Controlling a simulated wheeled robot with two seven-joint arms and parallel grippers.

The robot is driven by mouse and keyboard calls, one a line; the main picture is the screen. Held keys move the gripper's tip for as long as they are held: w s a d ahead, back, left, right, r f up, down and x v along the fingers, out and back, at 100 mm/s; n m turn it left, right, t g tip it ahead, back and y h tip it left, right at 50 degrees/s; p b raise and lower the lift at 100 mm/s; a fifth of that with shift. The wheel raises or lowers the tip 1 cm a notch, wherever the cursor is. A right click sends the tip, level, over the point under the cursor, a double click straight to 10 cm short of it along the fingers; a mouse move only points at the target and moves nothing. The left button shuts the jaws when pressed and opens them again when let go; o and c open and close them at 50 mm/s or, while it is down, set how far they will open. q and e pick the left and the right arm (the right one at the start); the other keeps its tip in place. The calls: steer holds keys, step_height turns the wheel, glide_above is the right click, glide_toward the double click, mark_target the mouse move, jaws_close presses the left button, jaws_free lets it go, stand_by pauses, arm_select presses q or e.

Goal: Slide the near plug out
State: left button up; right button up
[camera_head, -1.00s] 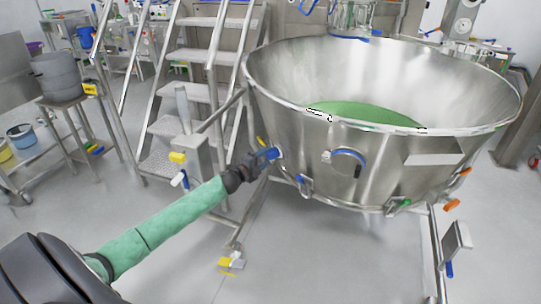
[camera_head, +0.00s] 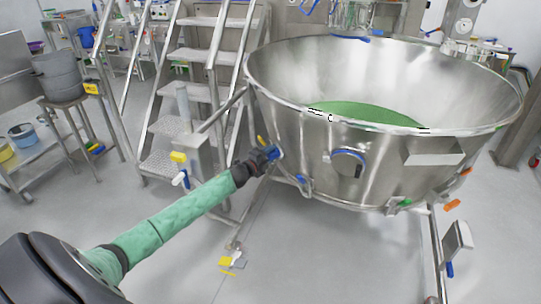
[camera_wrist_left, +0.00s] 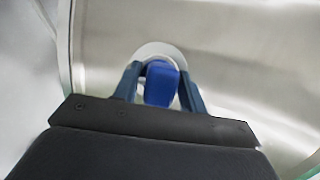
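The steel bowl (camera_head: 300,140) holds green material and fills the right of the head view. The near plug, a blue block in front of a pale round collar on the bowl's wall, shows in the left wrist view (camera_wrist_left: 161,84). My left gripper (camera_head: 274,153) is at the bowl's left side. In the left wrist view its two fingers (camera_wrist_left: 161,88) stand on either side of the blue plug, with narrow light gaps beside it lower down. Whether the fingertips press on it cannot be told. In the head view the gripper hides the plug. My right gripper is not in view.
A blue-rimmed round fitting (camera_head: 348,163) and clamps (camera_head: 304,186) sit on the bowl's wall. Steel steps (camera_head: 190,95) and a post with a yellow tag (camera_head: 178,157) stand left of the gripper. The floor below is mostly clear.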

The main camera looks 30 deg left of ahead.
arm_select(q)
jaws_close()
steer(key=shift+s+a+f+p, duration=0.15)
steer(key=shift+s+a, duration=0.2)
steer(key=shift+s, duration=0.4)
steer(key=shift+s+a+p, duration=0.15)
steer(key=shift+s+a, duration=0.2)
steer(key=shift+s, duration=0.4)
steer(key=o, duration=0.9)
jaws_free()
steer(key=shift+a, duration=0.1)
steer(key=shift+o, duration=0.2)
